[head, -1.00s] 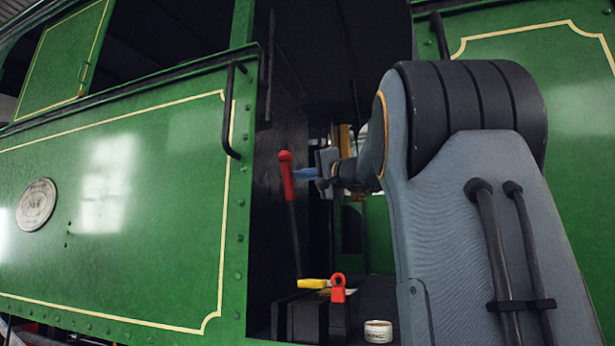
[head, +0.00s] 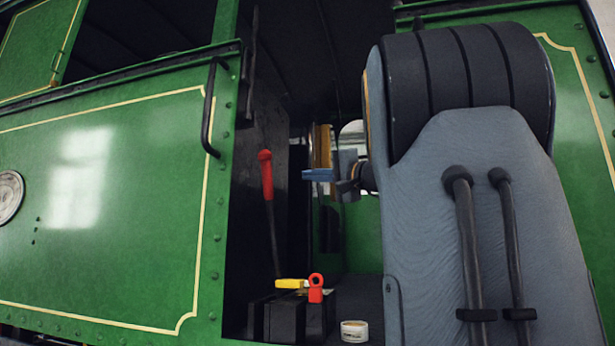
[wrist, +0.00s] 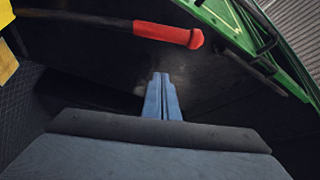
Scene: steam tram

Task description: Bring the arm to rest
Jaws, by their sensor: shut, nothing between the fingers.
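My gripper (head: 318,175) is raised in the tram's doorway, its blue fingers pointing left. In the wrist view its blue fingers (wrist: 162,98) lie together, with nothing between them. The red-handled lever (head: 266,175) stands to the left of the fingers in the head view, with a gap between them in the picture. The wrist view shows its red grip (wrist: 168,33) beyond the fingertips, apart from them. My own arm covers the right part of the doorway in the head view.
On a black box (head: 285,318) at the doorway floor are a yellow item (head: 291,284) and a red padlock-like tag (head: 315,290). A small round tin (head: 354,331) stands to their right. A black handrail (head: 208,115) edges the green side panel (head: 110,215).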

